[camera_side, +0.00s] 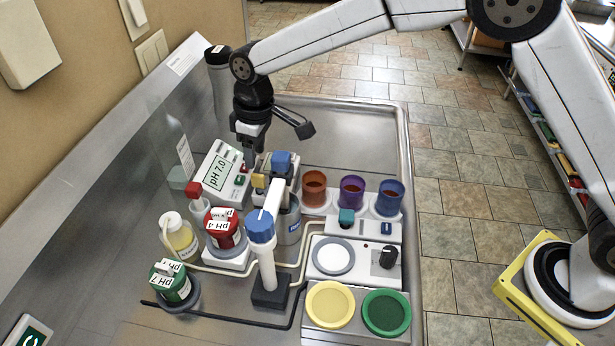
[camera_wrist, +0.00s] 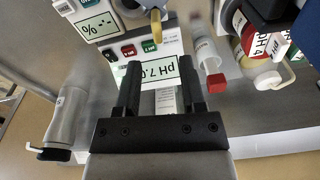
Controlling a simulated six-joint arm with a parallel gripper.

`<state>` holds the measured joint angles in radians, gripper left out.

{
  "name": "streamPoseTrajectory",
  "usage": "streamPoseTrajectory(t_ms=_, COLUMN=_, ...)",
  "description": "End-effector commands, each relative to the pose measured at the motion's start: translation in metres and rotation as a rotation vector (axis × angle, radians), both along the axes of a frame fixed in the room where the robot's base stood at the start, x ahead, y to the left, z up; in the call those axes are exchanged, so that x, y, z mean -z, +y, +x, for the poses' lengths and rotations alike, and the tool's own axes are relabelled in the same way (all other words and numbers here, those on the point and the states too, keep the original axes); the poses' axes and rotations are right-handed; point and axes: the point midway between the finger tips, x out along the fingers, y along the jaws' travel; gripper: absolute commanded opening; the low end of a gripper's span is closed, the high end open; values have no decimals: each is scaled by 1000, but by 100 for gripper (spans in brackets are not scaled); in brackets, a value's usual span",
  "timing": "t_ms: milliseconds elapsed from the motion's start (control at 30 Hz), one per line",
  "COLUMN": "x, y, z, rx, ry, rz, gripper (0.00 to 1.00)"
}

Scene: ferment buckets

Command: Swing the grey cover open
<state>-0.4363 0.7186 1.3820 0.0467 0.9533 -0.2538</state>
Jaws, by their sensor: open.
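I cannot pick out with certainty which part is the grey cover. The white meter (camera_side: 222,175) with the "pH 7.0" display stands at centre left in the side view. It also shows in the wrist view (camera_wrist: 160,70), along with a second display and small coloured buttons. My gripper (camera_side: 250,160) points down just right of the meter, by the blue and yellow parts. In the wrist view my gripper (camera_wrist: 158,68) has its fingers apart in front of the meter, with nothing between them. Contact with the meter cannot be told.
A blue-capped white post (camera_side: 262,228), a red-lidded pot (camera_side: 223,228) and a green-lidded pot (camera_side: 172,282) stand in front. Orange, purple and blue cups (camera_side: 390,197) stand right. A clear bottle (camera_side: 175,145) stands left. The tray's back right (camera_side: 350,130) is bare.

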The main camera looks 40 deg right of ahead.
Motion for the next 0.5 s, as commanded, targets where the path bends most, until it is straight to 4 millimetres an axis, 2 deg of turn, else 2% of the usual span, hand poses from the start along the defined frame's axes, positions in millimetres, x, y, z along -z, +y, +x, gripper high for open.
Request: streamPoseTrajectory(t_ms=500, x=0, y=-16, z=-19, rx=12, ry=-231, rz=163, gripper=51)
